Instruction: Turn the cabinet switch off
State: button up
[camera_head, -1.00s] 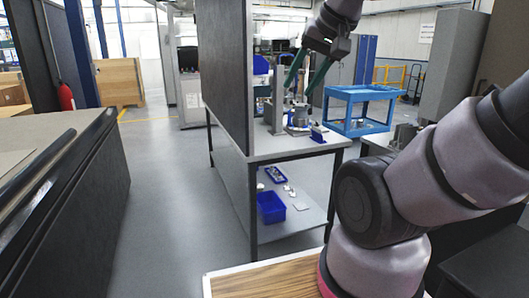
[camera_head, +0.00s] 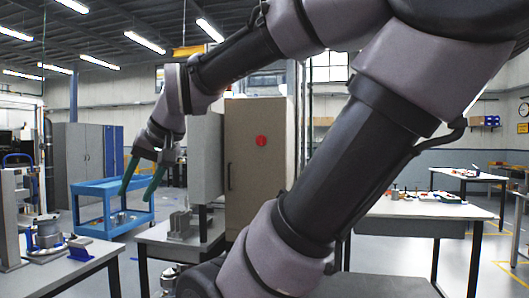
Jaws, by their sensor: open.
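A tall tan-brown cabinet (camera_head: 258,185) stands near the middle, with a dark vertical handle on its front. A red round spot (camera_head: 261,141) is on its upper front; I cannot tell whether it is a switch. A grey upright panel or box (camera_head: 206,155) is just left of the cabinet; no switch is clear on it. My gripper (camera_head: 136,196), with two green fingers, is open and empty. It points down, left of the grey box and cabinet, in front of the blue cart in the picture.
A blue cart (camera_head: 90,188) stands at the left. A table with metal parts (camera_head: 75,268) is at the lower left. Another table (camera_head: 155,235) carries a grey metal part (camera_head: 180,224). A white-topped table (camera_head: 440,207) stands at the right. My arm hides much of the centre.

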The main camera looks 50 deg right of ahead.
aim_at(260, 140)
jog(key=i+j+z, duration=0.1)
jog(key=z, duration=0.35)
jog(key=j+z, duration=0.3)
jog(key=z, duration=0.15)
jog(key=j+z, duration=0.2)
jog(key=z, duration=0.25)
